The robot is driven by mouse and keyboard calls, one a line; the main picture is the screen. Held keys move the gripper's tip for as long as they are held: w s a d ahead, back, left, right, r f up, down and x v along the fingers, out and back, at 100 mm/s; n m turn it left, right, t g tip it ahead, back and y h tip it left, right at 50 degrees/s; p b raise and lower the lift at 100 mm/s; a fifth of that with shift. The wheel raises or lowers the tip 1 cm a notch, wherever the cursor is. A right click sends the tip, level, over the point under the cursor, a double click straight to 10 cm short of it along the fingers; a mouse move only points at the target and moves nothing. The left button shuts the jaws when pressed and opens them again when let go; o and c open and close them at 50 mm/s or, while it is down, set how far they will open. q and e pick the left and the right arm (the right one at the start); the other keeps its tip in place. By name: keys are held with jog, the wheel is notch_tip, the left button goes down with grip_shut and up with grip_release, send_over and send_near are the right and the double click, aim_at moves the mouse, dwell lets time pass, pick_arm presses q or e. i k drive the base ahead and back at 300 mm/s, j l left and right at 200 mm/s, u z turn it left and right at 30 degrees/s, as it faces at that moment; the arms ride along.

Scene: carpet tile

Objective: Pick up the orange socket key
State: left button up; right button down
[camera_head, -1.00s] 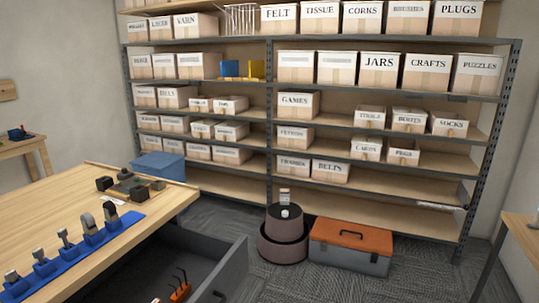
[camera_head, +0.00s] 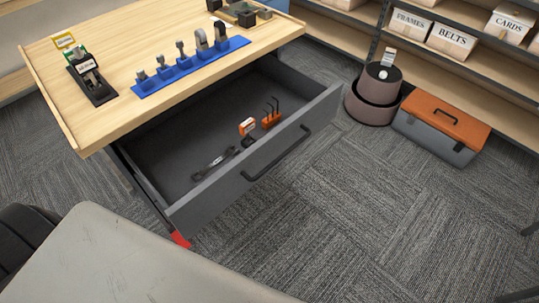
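An open grey drawer (camera_head: 190,203) sticks out from the wooden workbench. In it lies a small orange piece with a white label (camera_head: 247,126). Next to it is an orange holder with several thin dark upright keys (camera_head: 270,116). I cannot tell for sure which of these is the orange socket key. A dark wrench-like tool (camera_head: 213,163) lies in the drawer nearer its front left. Neither of my grippers shows in the view.
The workbench (camera_head: 120,45) holds a blue rack (camera_head: 190,69) of tools and a black stand (camera_head: 90,84). A brown round bin (camera_head: 371,108) and a grey toolbox with orange lid (camera_head: 440,125) stand on the carpet.

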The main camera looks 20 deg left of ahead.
aim_at(248, 126)
jog(key=i+u, duration=0.15)
jog(key=u, duration=0.25)
jog(key=i+u, duration=0.2)
jog(key=u, duration=0.25)
jog(key=i+l+u, duration=0.15)
jog(key=u, duration=0.25)
jog(key=i+l, duration=0.7)
